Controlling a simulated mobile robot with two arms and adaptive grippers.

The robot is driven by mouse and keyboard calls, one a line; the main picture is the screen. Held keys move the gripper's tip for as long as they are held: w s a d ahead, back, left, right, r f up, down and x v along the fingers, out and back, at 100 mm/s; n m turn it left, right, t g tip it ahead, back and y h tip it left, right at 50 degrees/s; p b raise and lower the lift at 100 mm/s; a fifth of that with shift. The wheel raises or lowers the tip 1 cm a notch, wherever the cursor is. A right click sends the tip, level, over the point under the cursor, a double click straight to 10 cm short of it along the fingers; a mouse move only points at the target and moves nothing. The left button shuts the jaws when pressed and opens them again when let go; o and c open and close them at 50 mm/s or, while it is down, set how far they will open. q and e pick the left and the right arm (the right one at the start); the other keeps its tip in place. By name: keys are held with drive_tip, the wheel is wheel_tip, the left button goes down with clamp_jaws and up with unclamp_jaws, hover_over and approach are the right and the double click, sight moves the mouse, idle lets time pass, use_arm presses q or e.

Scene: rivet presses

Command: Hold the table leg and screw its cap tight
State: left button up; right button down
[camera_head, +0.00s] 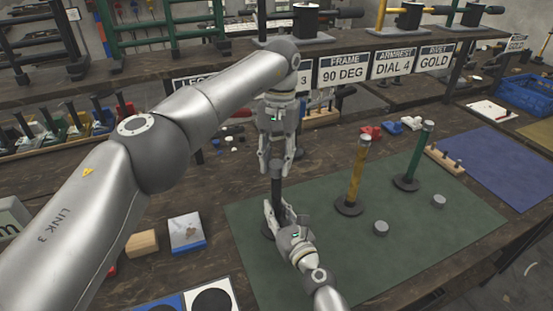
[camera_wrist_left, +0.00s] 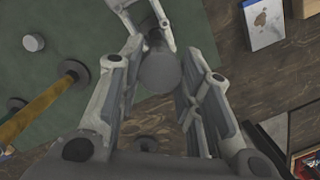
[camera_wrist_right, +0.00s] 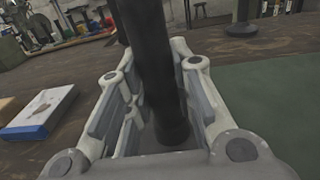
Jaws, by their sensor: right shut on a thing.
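A black table leg (camera_head: 277,190) stands upright at the left part of the green mat; it fills the middle of the right wrist view (camera_wrist_right: 152,70). My right gripper (camera_head: 275,214) is shut around its lower part. My left gripper (camera_head: 275,165) points straight down over the leg's top, its fingers on either side. In the left wrist view a round grey end, seemingly the cap (camera_wrist_left: 160,73), lies between the open fingers, with gaps beside it. How far the cap is screwed on cannot be told.
A yellow leg (camera_head: 355,177) and a green leg (camera_head: 415,156) stand on the green mat (camera_head: 330,270). Loose grey caps (camera_head: 380,228) (camera_head: 439,201) lie in front of them. A blue-white box (camera_head: 187,233) and a wooden block (camera_head: 142,243) are at left. A labelled shelf (camera_head: 343,72) runs behind.

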use_arm(q)
drive_tip(key=o, duration=0.4)
drive_tip(key=shift+r, duration=2.25)
drive_tip(key=shift+c, duration=0.2)
